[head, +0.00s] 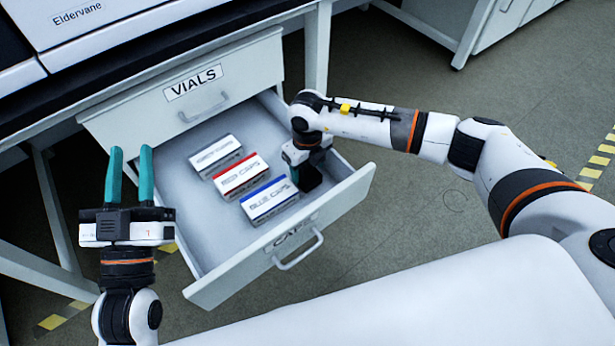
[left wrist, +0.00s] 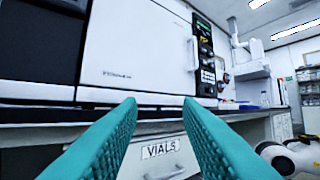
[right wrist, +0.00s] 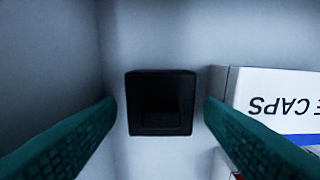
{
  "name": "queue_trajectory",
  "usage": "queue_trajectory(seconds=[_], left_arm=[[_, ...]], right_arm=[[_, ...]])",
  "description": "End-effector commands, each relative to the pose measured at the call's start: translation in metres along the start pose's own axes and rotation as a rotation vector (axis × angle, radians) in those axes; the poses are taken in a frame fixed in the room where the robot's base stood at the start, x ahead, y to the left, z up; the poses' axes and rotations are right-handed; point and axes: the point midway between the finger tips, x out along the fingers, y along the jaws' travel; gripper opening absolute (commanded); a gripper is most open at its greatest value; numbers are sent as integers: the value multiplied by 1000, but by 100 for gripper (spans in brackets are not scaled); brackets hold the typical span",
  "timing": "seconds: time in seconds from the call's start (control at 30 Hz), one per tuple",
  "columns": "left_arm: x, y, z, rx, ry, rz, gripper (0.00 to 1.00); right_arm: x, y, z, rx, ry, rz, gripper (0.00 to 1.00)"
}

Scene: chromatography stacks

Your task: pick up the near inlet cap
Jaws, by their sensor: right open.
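A black, square block with a recessed centre, which looks like the near inlet cap (right wrist: 160,103), is on the floor of the open drawer in the right wrist view. In the head view a dark piece of it (head: 309,180) shows below my right gripper (head: 303,158), near the drawer's right corner. My right gripper is open and points down, one finger on each side of the cap with a small gap at each. Its fingertips are hidden in the head view. My left gripper (head: 131,152) is open and empty, left of the drawer. I see no second inlet cap.
The open drawer (head: 210,262) also holds a blue-striped box (head: 269,199), a red-striped box (head: 241,175) and a white-grey box (head: 216,155). The blue-striped box is close to my right finger. A shut drawer labelled VIALS (head: 235,84) is above.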

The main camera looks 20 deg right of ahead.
Motion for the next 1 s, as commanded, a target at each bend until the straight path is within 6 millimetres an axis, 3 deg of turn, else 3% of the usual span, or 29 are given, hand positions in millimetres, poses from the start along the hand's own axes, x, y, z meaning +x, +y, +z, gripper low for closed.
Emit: queue_trajectory(seconds=[0.23, 0.53, 0.57, 0.77, 1.0], left_arm=[[-4, -4, 31, -9, -216, -10, 32], [-5, -5, 37, -10, -250, -11, 32], [-5, -5, 37, -10, -250, -11, 32], [-5, -5, 37, -10, -249, -11, 32], [-5, -5, 37, -9, -248, -10, 32]], right_arm=[[24, -1, 0, 0, 0, -1, 62], [26, 0, 0, 0, 1, -1, 62], [26, 0, 0, 0, 1, -1, 60], [26, 0, 0, 0, 1, -1, 29], [26, 0, 0, 0, 1, -1, 29]])
